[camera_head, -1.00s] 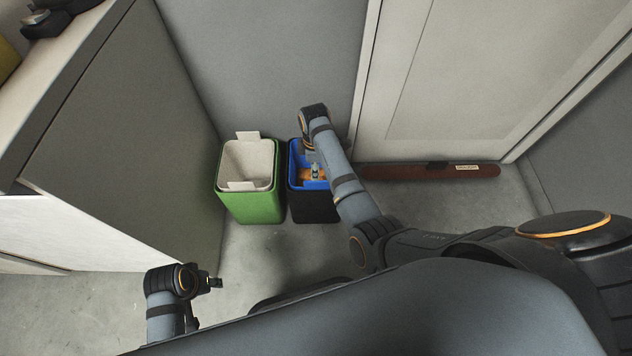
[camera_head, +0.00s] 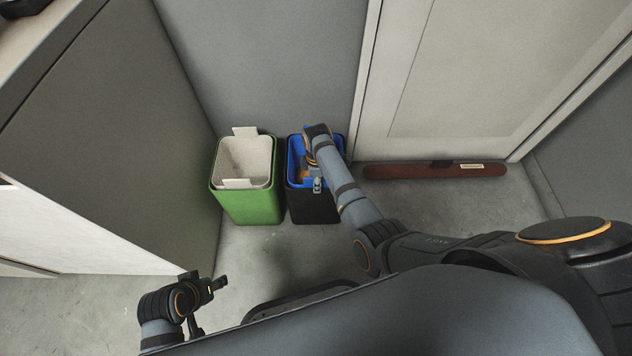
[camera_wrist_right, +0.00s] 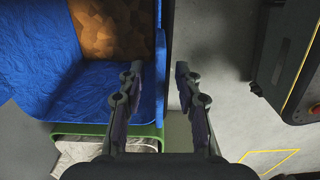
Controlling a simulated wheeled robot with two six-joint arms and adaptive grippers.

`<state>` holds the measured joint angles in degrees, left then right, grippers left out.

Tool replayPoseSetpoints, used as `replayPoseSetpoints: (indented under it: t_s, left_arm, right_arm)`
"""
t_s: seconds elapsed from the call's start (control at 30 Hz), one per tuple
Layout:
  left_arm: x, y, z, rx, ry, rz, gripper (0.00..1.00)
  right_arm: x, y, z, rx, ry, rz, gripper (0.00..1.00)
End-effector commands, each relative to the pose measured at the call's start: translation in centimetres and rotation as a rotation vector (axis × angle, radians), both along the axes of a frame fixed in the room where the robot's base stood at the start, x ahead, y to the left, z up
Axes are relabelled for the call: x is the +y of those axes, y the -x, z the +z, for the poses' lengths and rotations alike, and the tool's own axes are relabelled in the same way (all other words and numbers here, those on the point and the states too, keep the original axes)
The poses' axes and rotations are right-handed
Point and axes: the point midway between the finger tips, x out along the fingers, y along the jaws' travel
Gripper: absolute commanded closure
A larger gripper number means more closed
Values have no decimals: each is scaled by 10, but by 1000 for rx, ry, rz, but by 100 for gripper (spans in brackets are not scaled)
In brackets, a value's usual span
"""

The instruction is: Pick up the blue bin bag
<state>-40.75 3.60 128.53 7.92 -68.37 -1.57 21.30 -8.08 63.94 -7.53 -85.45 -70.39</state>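The blue bin bag (camera_head: 294,160) lines a black bin (camera_head: 314,208) on the floor, its edge folded over the rim. In the right wrist view the bag (camera_wrist_right: 85,95) fills the left side, with brown contents (camera_wrist_right: 115,28) inside. My right gripper (camera_head: 318,186) is at the bin's front edge; in the wrist view its two fingers (camera_wrist_right: 159,75) are apart, one on the bag's inner side and one over the floor outside.
A green bin (camera_head: 248,205) with a whitish liner (camera_head: 243,160) stands close beside the black bin on its left. A grey wall is behind. A dark red bar (camera_head: 435,171) lies along the panel at right. A cabinet (camera_head: 120,130) stands at left.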

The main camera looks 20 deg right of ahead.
Motion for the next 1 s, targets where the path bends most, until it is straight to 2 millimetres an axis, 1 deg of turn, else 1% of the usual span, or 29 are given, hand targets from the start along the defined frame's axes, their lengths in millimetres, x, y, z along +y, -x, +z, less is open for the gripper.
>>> replayPoseSetpoints:
  t_s: [0.1, 0.33, 0.37, 1.0]
  left_arm:
    - [0, 0, 1, 1, 0, 0, 60]
    - [0, 0, 1, 2, -1, 0, 60]
    - [0, 0, 1, 2, -1, 0, 60]
    - [0, 0, 1, 3, -1, 0, 60]
  right_arm:
    - [0, 0, 1, 0, 0, 0, 67]
    - [0, 0, 1, 0, 0, 0, 99]
    - [0, 0, 1, 0, 0, 0, 100]
    - [0, -1, 3, -2, 1, 0, 100]
